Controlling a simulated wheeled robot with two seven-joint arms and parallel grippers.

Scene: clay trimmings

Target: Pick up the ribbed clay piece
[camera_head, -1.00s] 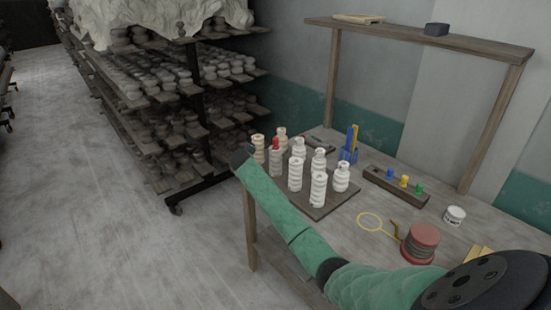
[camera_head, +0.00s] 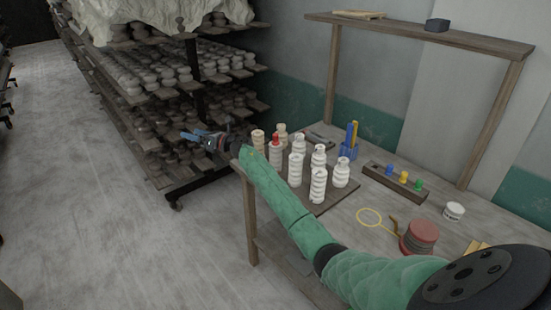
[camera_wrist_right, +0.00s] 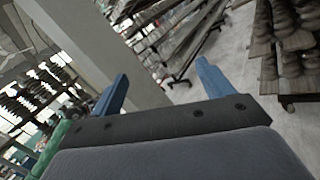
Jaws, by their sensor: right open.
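Several pale ribbed clay pieces (camera_head: 318,186) stand upright in a group on a dark board (camera_head: 335,199) on the table. One greyish piece has a red top (camera_head: 275,139), and tan pieces (camera_head: 257,139) stand at the back left. I cannot tell which single piece the task means. My right gripper (camera_head: 195,137) is left of the group, beyond the table's left edge and in front of the rack. Its blue fingers are apart and empty in the right wrist view (camera_wrist_right: 160,74); no clay piece is between them. My left gripper is out of view.
My right forearm crosses the table's front left. A shelving rack (camera_head: 160,97) full of pots stands behind the gripper. A blue holder (camera_head: 348,151), a wooden block with coloured pegs (camera_head: 383,180), a yellow loop tool (camera_head: 368,217) and a red-rimmed stack (camera_head: 419,237) lie right of the board.

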